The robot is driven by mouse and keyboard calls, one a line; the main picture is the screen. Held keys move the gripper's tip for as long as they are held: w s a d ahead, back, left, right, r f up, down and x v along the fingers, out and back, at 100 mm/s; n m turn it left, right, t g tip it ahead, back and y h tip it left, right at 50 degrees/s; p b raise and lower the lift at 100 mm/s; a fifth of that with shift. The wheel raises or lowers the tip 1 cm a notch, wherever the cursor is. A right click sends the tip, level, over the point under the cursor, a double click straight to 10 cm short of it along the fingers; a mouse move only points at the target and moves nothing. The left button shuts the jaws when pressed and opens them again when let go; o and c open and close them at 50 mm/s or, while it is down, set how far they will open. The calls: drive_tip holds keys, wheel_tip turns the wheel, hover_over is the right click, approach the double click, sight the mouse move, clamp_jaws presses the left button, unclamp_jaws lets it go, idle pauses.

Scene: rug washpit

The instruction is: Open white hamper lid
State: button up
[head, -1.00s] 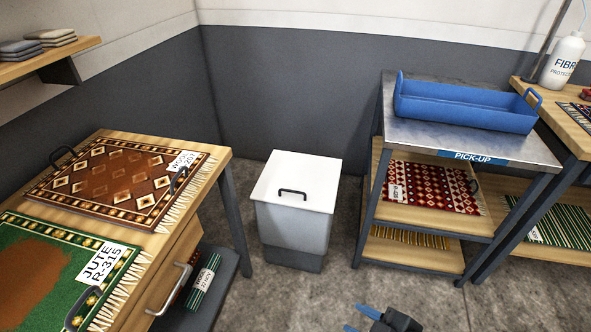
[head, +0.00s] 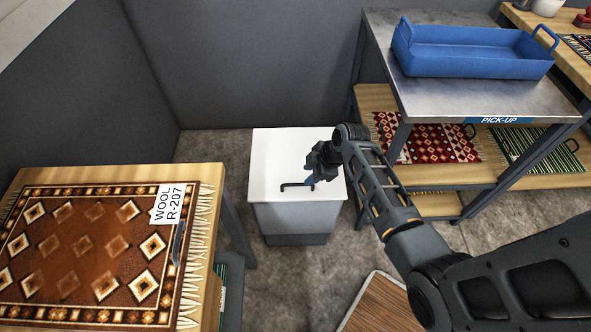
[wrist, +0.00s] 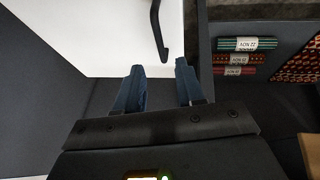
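The white hamper (head: 290,218) stands on the floor in the middle of the head view. Its flat white lid (head: 275,155) is shut, with a dark bar handle (head: 290,186) near the front edge. My gripper (head: 310,180) is over the lid, by the right end of the handle. In the wrist view my gripper (wrist: 160,70) is open, its two blue fingers apart with nothing between them. The handle (wrist: 160,35) lies just ahead of the fingertips there, over the white lid (wrist: 90,40). I cannot tell the height gap to it.
A wooden table with a brown rug (head: 90,255) stands at the left. A metal pick-up rack (head: 470,95) with a blue tray (head: 475,52) stands at the right, rugs on its shelf. Grey walls are behind the hamper. Some floor is free around it.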

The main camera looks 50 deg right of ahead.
hover_over(301, 182)
drive_tip(key=s+a, duration=0.2)
drive_tip(key=a, duration=0.1)
drive_tip(key=shift+a+f+b, duration=0.1)
drive_tip(key=shift+f+b, duration=0.25)
drive_tip(key=shift+f, duration=3.1)
drive_tip(key=shift+c, duration=0.4)
clamp_jaws()
